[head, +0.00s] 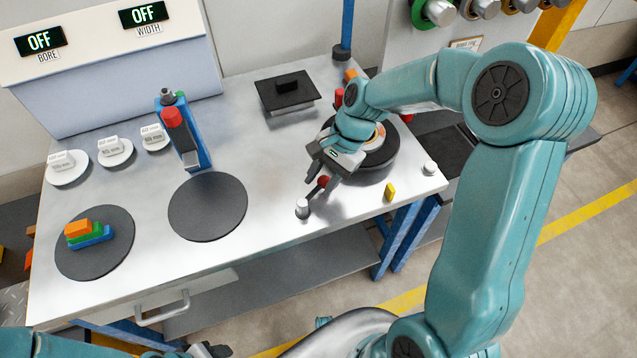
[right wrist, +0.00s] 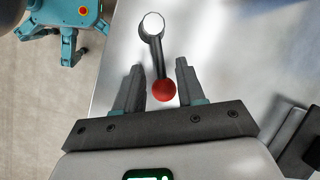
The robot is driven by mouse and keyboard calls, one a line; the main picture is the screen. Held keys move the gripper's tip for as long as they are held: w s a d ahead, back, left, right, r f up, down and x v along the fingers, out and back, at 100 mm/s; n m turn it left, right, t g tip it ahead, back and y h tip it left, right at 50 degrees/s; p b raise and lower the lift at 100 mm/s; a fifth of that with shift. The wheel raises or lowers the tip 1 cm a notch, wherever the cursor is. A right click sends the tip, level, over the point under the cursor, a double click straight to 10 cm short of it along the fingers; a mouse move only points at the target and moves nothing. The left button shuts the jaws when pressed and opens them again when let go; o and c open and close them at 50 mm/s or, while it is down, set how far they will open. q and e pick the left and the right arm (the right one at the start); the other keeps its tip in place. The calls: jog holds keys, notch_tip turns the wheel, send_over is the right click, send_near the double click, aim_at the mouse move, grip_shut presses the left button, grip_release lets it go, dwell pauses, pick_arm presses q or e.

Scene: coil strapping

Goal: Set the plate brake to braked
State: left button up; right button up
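The brake lever is a short dark arm with a red ball knob (head: 323,182) and a pale round pivot (head: 302,208) near the front edge of the metal table. In the right wrist view the red knob (right wrist: 163,91) lies between the fingers of my right gripper (right wrist: 159,68), with a gap on both sides. The gripper is open. In the head view my right gripper (head: 319,181) is low over the lever, and its fingers partly hide it. A dark part at the bottom edge may be my left gripper (head: 210,350); it is mostly cut off.
A dark turntable (head: 380,152) stands behind my right gripper. A yellow block (head: 390,192) and a white knob (head: 429,168) are to its right. A round dark plate (head: 208,207) lies to the left, with a blue-and-red device (head: 185,135) behind it. Bare table surrounds the lever.

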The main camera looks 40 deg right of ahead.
jog(key=shift+a+f, duration=0.3)
jog(key=shift+f, duration=0.4)
grip_shut()
